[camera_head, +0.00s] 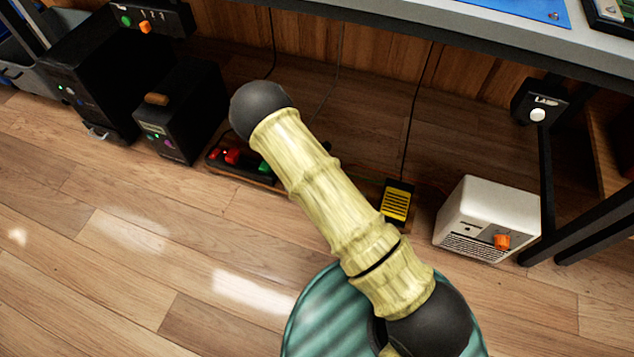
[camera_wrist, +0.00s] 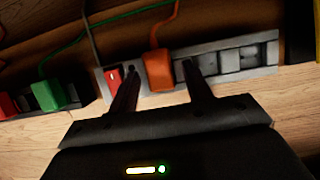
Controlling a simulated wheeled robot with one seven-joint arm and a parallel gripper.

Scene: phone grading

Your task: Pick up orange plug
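The orange plug (camera_wrist: 158,72) sits upright in a grey power strip (camera_wrist: 270,52) in the wrist view, with an orange cord rising from its top. My gripper (camera_wrist: 159,70) is open, one finger to each side of the plug, with a visible gap on both sides. The fingertips overlap the strip in the picture; I cannot tell how deep they reach. A red switch (camera_wrist: 112,79) is just left of the left finger. In the head view my arm hides the orange plug and my gripper.
A green plug (camera_wrist: 47,95) and a red plug (camera_wrist: 7,105) are to the left. In the head view, black boxes (camera_head: 180,110) stand left of the strip. A yellow-faced black adapter (camera_head: 397,202) and a white box (camera_head: 487,218) stand right. The desk edge (camera_head: 500,37) overhangs.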

